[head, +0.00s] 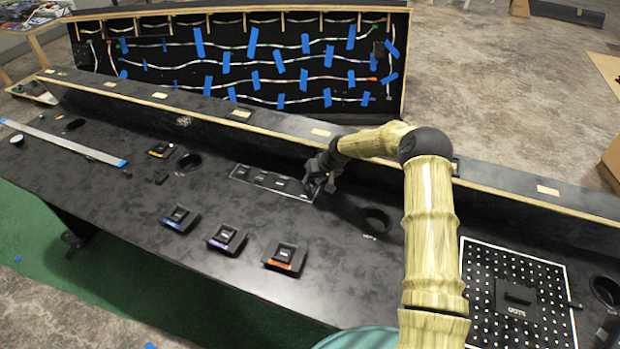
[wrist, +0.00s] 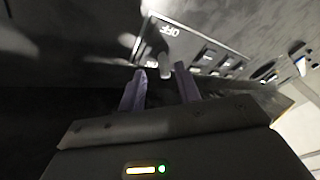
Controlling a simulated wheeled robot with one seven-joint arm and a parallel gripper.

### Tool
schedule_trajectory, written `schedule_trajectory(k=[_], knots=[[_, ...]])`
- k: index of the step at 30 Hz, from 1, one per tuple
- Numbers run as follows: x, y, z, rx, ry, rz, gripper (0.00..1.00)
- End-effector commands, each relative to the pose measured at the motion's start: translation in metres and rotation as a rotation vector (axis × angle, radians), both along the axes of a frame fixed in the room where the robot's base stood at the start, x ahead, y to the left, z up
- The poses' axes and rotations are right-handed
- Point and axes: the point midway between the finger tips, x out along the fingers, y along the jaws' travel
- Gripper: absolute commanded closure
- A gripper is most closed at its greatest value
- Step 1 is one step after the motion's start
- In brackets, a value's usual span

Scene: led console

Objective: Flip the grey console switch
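A switch panel with a white outline (head: 240,172) lies on the black console, holding a row of small dark switches. My gripper (head: 318,188) is over the panel's right end and hides part of it. In the wrist view, a grey switch lever (wrist: 167,60) stands beside a white "OFF" label. My gripper (wrist: 161,72) is open there, its two purplish fingers apart, with the lever just beyond the tips and roughly between them. The gripper seems empty. I cannot tell whether a finger touches the lever.
A round hole (head: 376,220) is right of the panel. Boxes with blue (head: 180,218), purple (head: 227,239) and orange (head: 285,258) fronts sit nearer the front edge. A raised ledge (head: 240,125) runs behind the panel. A dotted board (head: 480,300) lies at right.

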Motion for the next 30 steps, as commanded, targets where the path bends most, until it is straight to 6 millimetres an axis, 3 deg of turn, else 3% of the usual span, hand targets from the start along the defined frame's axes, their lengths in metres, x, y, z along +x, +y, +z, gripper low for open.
schedule_trajectory(k=[3, 15, 16, 21, 30], knots=[[0.006, 0.011, -0.002, -0.001, 0.002, 0.001, 0.67], [0.008, 0.013, -0.011, 0.000, 0.000, 0.000, 0.67], [0.008, 0.013, -0.011, 0.000, 0.000, 0.000, 0.69], [0.008, 0.013, -0.011, 0.000, 0.000, 0.000, 1.00], [0.008, 0.013, -0.011, -0.004, -0.008, 0.001, 1.00]])
